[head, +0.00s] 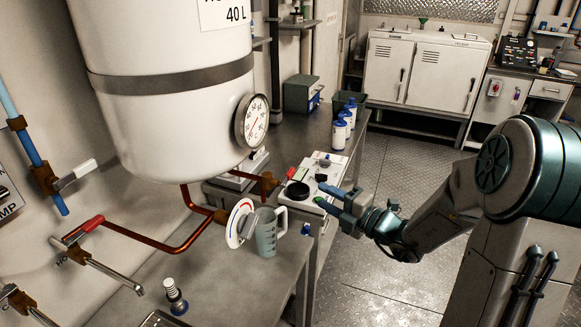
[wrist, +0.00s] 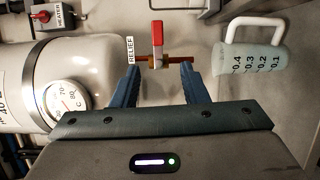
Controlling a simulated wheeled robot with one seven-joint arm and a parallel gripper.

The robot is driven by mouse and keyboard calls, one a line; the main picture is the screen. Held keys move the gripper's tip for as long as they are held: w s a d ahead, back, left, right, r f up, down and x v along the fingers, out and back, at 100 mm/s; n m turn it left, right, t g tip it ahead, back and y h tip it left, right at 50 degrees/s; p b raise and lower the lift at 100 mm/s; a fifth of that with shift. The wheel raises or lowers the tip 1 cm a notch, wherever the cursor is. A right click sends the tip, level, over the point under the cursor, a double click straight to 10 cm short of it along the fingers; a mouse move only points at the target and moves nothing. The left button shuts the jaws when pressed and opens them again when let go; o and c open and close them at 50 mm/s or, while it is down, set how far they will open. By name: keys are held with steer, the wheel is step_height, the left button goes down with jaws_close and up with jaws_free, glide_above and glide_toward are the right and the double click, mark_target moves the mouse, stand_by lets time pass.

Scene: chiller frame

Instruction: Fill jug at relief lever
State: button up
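The relief lever (wrist: 157,34) is a red handle on a brass valve, with a "RELIEF" label (wrist: 130,50) beside it in the wrist view. In the head view the red lever (head: 290,174) shows below the white tank. The translucent jug (head: 267,234) stands upright on the bench, below the valve, with its white handle to the right. It also shows in the wrist view (wrist: 258,59), with marks from 0.1 to 0.4. I cannot tell whether it holds liquid. My gripper (head: 323,196) is open and empty; in the wrist view its blue fingers (wrist: 160,80) are apart, facing the valve without touching it.
The white tank (head: 150,120) with a dial gauge (head: 251,120) hangs above the bench. A round white dial (head: 239,222) is beside the jug. A panel with black knobs (head: 299,190) lies close to my gripper. White bottles (head: 341,130) stand farther back. The floor at right is open.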

mark_target(292, 174)
steer(key=shift+m, duration=0.5)
steer(key=x, duration=0.9)
steer(key=w+x, duration=0.1)
steer(key=x, duration=0.3)
steer(key=shift+w+d+r, duration=0.1)
steer(key=shift+w+r, duration=0.1)
steer(key=shift+r, duration=0.05)
steer(key=shift+t, duration=0.3)
jaws_close()
